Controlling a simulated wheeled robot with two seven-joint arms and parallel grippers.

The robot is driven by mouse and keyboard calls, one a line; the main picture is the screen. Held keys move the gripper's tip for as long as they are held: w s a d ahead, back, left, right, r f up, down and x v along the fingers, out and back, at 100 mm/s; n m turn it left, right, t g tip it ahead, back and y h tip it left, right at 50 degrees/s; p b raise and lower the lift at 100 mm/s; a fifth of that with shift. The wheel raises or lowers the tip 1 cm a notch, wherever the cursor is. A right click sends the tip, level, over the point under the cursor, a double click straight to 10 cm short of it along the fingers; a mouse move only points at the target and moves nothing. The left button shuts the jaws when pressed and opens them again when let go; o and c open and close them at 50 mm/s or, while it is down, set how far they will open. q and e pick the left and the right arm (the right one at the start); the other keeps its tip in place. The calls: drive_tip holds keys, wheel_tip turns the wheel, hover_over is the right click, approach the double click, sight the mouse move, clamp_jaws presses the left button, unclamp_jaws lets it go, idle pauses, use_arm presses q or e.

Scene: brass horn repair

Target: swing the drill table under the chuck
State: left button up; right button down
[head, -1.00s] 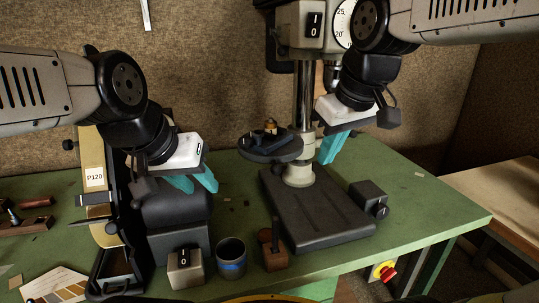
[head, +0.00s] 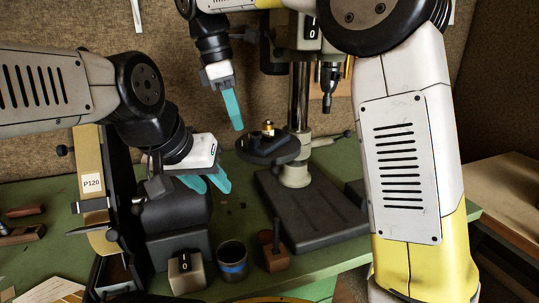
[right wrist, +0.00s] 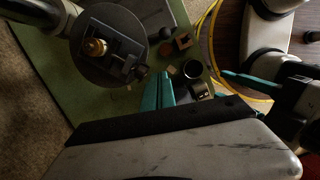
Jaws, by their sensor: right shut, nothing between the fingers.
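The drill table (head: 285,153) is a round dark plate on the column (head: 300,95), swung out to the column's left. A small brass piece (head: 268,128) sits in a dark holder on it. The chuck (head: 328,80) hangs right of the column, over the drill's base (head: 315,210), not over the table. My right gripper (head: 237,125) is shut and empty, pointing down above and left of the table's edge. In the right wrist view its fingers (right wrist: 158,92) are together beside the table (right wrist: 88,68). My left gripper (head: 210,185) is open and empty, lower left of the table.
A belt sander (head: 92,180) marked P120 stands at left. A switch box (head: 186,272), a dark cup (head: 232,262) and a wooden block (head: 274,258) stand in front. My right arm covers the bench's right side.

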sight(259, 156)
drive_tip(key=shift+f, duration=0.1)
idle(0.3)
drive_tip(key=x, duration=0.3)
drive_tip(key=d+x, duration=0.1)
drive_tip(key=x, duration=0.3)
drive_tip(key=d+x, duration=0.1)
drive_tip(key=x, duration=0.3)
drive_tip(key=shift+w+d+r, duration=0.2)
drive_tip(key=shift+r, duration=0.15)
drive_tip(key=shift+w+d+f, duration=0.1)
drive_tip(key=shift+w+d, duration=0.05)
drive_tip(key=shift+d, duration=0.4)
drive_tip(key=shift+d, duration=0.1)
